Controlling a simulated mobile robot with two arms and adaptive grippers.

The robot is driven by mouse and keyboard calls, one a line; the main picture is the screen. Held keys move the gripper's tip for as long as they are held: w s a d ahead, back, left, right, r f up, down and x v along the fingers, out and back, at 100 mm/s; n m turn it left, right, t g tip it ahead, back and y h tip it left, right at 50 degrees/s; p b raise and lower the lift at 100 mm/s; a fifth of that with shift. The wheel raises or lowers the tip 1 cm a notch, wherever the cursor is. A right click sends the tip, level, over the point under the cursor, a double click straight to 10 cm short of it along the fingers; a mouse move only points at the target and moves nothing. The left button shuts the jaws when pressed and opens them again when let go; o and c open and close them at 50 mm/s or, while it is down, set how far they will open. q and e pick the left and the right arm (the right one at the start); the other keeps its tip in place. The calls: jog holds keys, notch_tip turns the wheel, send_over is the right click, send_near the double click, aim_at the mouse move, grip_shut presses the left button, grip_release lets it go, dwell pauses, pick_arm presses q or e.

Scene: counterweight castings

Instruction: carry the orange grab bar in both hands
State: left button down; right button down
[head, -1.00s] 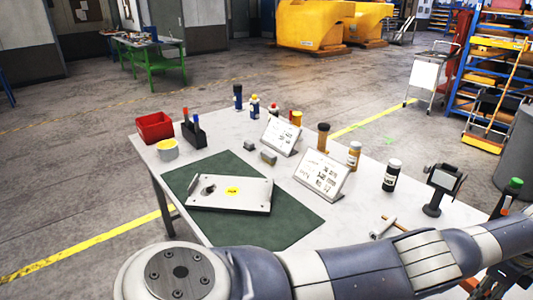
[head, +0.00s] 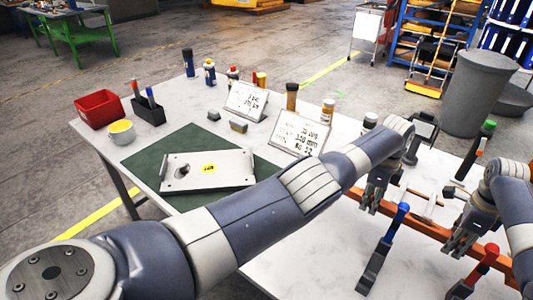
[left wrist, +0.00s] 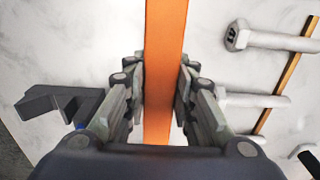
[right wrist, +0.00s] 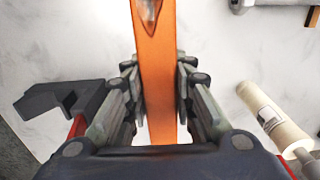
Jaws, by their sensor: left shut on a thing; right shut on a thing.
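The orange grab bar (head: 425,222) runs slantwise across the right part of the white table in the head view. My left gripper (head: 373,196) is shut on it near its far end, and my right gripper (head: 459,238) is shut on it nearer the right. In the left wrist view the bar (left wrist: 166,40) passes between the fingers of my left gripper (left wrist: 160,90). In the right wrist view the bar (right wrist: 155,55) lies between the fingers of my right gripper (right wrist: 158,92), with a dark pointed mark near the top. I cannot tell whether it touches the table.
A metal plate (head: 207,170) lies on a green mat (head: 190,141). Sign stands (head: 300,133), bottles and a black device stand (head: 421,134) are behind. A grey bin (head: 474,90) stands beyond.

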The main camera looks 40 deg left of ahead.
aim_at(364, 220)
pick_arm(q)
jog(key=shift+a+f, duration=0.2)
jog(key=shift+a, duration=0.05)
pick_arm(e)
jog(key=shift+w+a+f, duration=0.1)
jog(key=shift+a+f, duration=0.1)
pick_arm(q)
jog(key=shift+w+d, duration=0.1)
jog(key=shift+d, duration=0.2)
pick_arm(e)
jog(key=shift+d, duration=0.35)
pick_arm(q)
jog(key=shift+a, duration=0.1)
pick_arm(e)
jog(key=shift+a, duration=0.1)
